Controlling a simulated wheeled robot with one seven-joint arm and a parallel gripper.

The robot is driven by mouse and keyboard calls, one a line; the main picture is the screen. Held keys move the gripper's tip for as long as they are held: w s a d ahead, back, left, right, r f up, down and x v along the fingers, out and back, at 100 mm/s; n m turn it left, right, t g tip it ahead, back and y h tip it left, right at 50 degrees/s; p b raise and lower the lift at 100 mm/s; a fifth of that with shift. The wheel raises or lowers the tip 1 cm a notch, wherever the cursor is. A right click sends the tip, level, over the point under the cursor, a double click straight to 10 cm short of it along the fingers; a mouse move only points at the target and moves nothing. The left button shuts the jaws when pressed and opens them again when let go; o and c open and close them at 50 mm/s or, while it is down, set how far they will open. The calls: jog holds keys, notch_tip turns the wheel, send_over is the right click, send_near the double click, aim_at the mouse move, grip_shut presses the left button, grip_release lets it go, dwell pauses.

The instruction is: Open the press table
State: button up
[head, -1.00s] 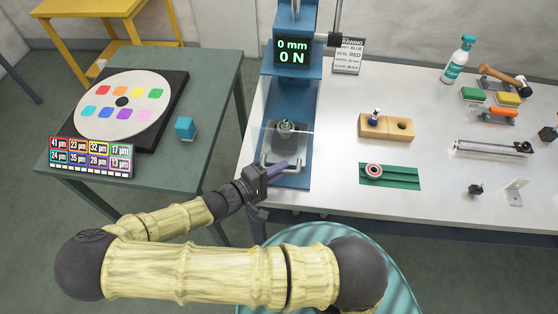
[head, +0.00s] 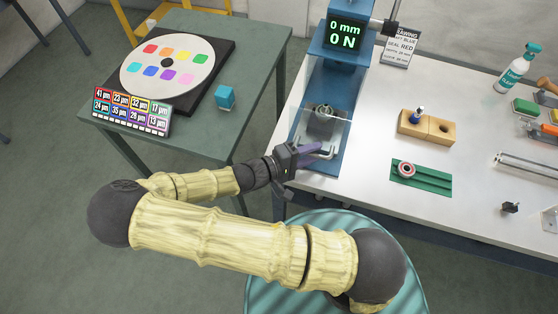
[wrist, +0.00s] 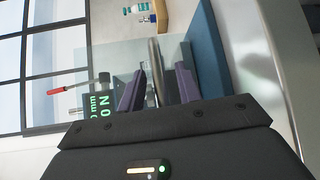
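The press (head: 343,52) is a blue frame with a display reading 0 mm and 0 N. Its table carries a grey metal fixture (head: 320,122) behind a clear guard pane (head: 343,132). A pale metal bar handle (head: 333,154) is at the front. My gripper (head: 312,152) is at this handle, its purple fingers reaching over it. In the wrist view, the handle bar (wrist: 155,72) runs between the two fingers of my gripper (wrist: 158,90). The fingers stand apart, with a visible gap at least on the right side of the bar. Finger contact on the left is unclear.
A green side table (head: 262,42) at left holds a colour disc (head: 168,66), a label board (head: 132,110) and a blue cube (head: 225,97). The white bench (head: 375,195) holds a wooden block (head: 440,131) and a green fixture (head: 432,180). A teal-striped stool (head: 275,285) is below my arm.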

aim_at(322, 118)
jog(key=b+v, duration=0.3)
jog(key=v, duration=1.4)
jog(key=shift+s+a, duration=0.15)
jog(key=shift+a, duration=0.05)
jog(key=w+d+f+m+g+y, duration=0.1)
jog(key=d+f+m+g+y, duration=0.1)
jog(key=d+g+y, duration=0.5)
jog(key=w+d+r+m+t+y, duration=0.2)
jog(key=d+r+m+t+y, duration=0.1)
jog(key=d+r+y, duration=0.5)
jog(key=d+r+m, duration=0.1)
jog(key=d+r, duration=0.1)
jog(key=d, duration=0.2)
